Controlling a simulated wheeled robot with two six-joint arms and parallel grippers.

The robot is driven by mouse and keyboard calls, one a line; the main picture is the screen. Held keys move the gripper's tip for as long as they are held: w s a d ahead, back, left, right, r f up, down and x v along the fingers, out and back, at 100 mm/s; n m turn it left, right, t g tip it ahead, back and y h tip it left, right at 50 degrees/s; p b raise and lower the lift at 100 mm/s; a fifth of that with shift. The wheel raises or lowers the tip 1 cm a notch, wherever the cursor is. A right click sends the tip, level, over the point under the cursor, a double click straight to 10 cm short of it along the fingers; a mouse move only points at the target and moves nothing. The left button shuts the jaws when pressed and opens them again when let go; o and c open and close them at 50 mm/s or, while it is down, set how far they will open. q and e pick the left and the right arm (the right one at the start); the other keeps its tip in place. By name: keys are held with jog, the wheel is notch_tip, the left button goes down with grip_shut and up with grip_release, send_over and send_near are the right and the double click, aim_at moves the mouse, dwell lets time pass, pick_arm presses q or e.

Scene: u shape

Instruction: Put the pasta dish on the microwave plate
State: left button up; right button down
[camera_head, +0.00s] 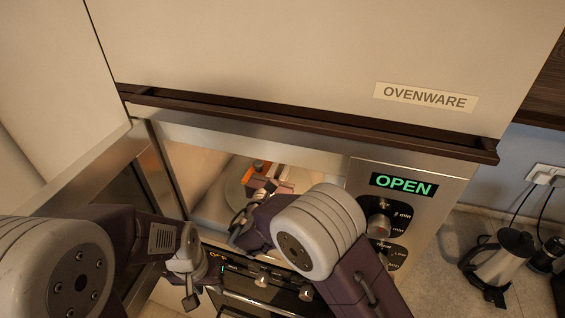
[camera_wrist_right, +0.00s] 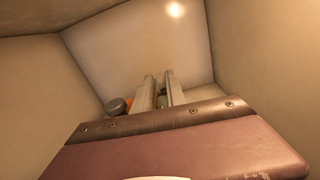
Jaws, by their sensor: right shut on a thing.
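The microwave (camera_head: 345,165) is open and lit inside. A pale round microwave plate (camera_head: 231,196) shows in part on its floor. My right gripper (camera_head: 272,178) reaches inside over the plate and is shut on the pasta dish. Only a small orange bit of the dish (camera_head: 258,166) shows in the head view; the gripper and arm hide the rest. In the right wrist view, the gripper's fingers (camera_wrist_right: 161,90) stand close together, with an orange and grey part (camera_wrist_right: 117,105) beside them. I cannot tell whether the dish touches the plate. My left gripper (camera_head: 190,290) is low by the open door; its jaws are unclear.
The microwave door (camera_head: 95,175) stands open at the left. The microwave's display reads OPEN, above its knobs (camera_head: 378,226). A cabinet labelled OVENWARE (camera_head: 425,96) hangs above. A metal kettle (camera_head: 502,258) stands on the counter at the right. The cavity walls are close around my right gripper.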

jog(key=shift+f, duration=0.15)
jog(key=shift+w, duration=0.15)
jog(key=shift+f, duration=0.15)
jog(key=c, duration=1.8)
grip_release()
jog(key=shift+f+b, duration=0.15)
jog(key=shift+b, duration=0.15)
jog(key=o, duration=0.4)
jog(key=shift+o, duration=0.2)
jog(key=shift+s, duration=0.2)
